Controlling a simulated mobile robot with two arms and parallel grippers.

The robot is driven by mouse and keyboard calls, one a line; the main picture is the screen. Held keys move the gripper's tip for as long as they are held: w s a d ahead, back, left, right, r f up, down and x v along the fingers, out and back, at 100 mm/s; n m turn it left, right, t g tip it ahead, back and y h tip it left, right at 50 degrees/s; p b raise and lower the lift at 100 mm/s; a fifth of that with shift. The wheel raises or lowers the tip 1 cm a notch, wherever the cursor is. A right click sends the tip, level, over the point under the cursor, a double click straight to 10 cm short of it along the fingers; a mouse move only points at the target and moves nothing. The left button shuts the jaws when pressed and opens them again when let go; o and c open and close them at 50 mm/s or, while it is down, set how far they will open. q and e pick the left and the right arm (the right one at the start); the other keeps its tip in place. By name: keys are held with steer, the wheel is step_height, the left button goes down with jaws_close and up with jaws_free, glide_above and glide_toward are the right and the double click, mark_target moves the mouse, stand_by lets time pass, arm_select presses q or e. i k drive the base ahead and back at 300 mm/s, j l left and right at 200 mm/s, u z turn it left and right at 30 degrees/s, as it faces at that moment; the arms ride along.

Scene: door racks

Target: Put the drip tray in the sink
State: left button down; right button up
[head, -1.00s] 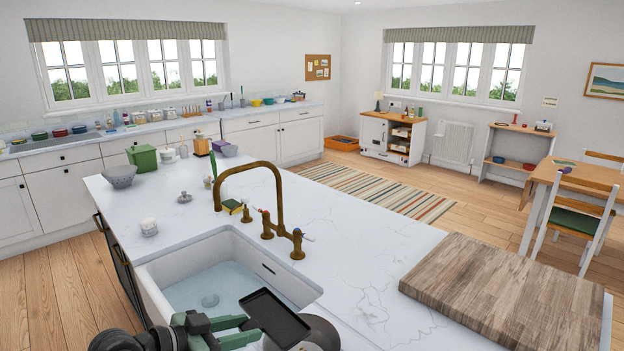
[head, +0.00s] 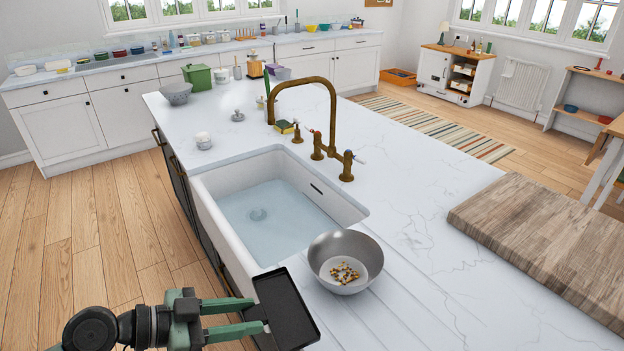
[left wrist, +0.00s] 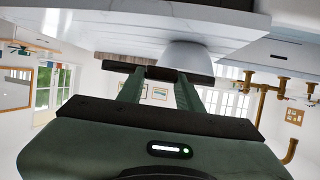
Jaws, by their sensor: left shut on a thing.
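The drip tray (head: 286,309) is a flat black rectangular tray with a low rim. My left gripper (head: 262,319) is green and shut on the tray's left edge in the head view. It holds the tray near the sink's front right corner. In the left wrist view the tray (left wrist: 199,78) shows edge-on between the fingers. The white sink (head: 205,206) is set in the island counter, beyond the tray, with pale water and a drain inside. Whether the tray touches the counter cannot be told. My right gripper is not in view.
A metal bowl (head: 345,262) with small yellow and dark pieces stands on the grooved counter right of the sink. A brass tap (head: 330,120) rises behind the sink. A wooden board (head: 550,240) lies at the right. The space above the basin is clear.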

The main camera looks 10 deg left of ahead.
mark_target(282, 252)
steer(key=j+z, duration=0.25)
steer(key=j, duration=0.4)
steer(key=k+j+z, duration=0.15)
steer(key=j+z, duration=0.15)
steer(key=j, duration=0.35)
steer(key=i+j+z, duration=0.2)
steer(key=j+z, duration=0.2)
steer(key=j, duration=0.25)
steer(key=i+j+z, duration=0.15)
steer(key=j+z, duration=0.2)
steer(key=j, duration=0.3)
steer(key=j+z, duration=0.4)
steer(key=j, duration=0.25)
steer(key=i+j+z, duration=0.25)
steer(key=j, duration=0.3)
steer(key=i, duration=0.1)
